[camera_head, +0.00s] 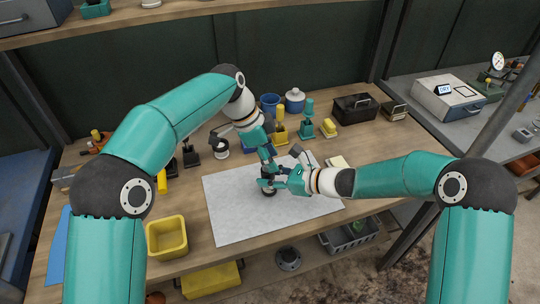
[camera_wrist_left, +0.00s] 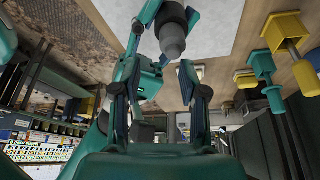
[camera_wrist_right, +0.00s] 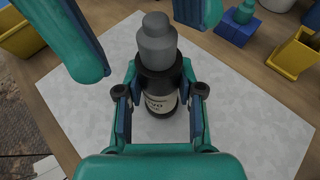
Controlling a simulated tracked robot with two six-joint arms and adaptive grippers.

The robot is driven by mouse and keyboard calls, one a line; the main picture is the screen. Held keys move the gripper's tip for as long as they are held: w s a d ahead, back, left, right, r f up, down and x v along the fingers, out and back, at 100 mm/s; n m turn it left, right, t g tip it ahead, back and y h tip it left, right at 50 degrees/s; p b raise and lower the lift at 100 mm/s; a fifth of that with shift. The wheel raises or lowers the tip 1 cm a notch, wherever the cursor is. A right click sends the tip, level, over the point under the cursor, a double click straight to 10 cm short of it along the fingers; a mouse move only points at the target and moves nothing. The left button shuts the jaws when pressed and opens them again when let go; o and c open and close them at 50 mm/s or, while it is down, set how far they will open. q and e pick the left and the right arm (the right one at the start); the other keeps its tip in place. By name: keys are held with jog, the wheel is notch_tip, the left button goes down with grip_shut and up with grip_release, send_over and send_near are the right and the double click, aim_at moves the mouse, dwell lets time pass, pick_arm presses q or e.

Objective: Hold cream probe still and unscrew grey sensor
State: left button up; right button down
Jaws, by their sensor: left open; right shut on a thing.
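The probe (camera_wrist_right: 160,100), a black bottle shape with a cream label, stands upright on the white mat (camera_head: 225,205). The grey sensor (camera_wrist_right: 157,42) sits on its top; it also shows in the left wrist view (camera_wrist_left: 172,42). My right gripper (camera_wrist_right: 160,92) is shut around the probe's body from the side. My left gripper (camera_wrist_left: 158,80) is open, above and close to the sensor, with nothing between its fingers. In the head view the grippers hide most of the probe.
A yellow bin (camera_head: 167,237) stands left of the mat. Yellow and teal holders (camera_head: 306,128), a blue pot (camera_head: 294,102) and a black box (camera_head: 355,107) line the back. The mat is clear around the probe.

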pick_arm(q)
jog(key=shift+f, duration=0.15)
jog(key=shift+f, duration=1.4)
jog(key=shift+c, duration=0.3)
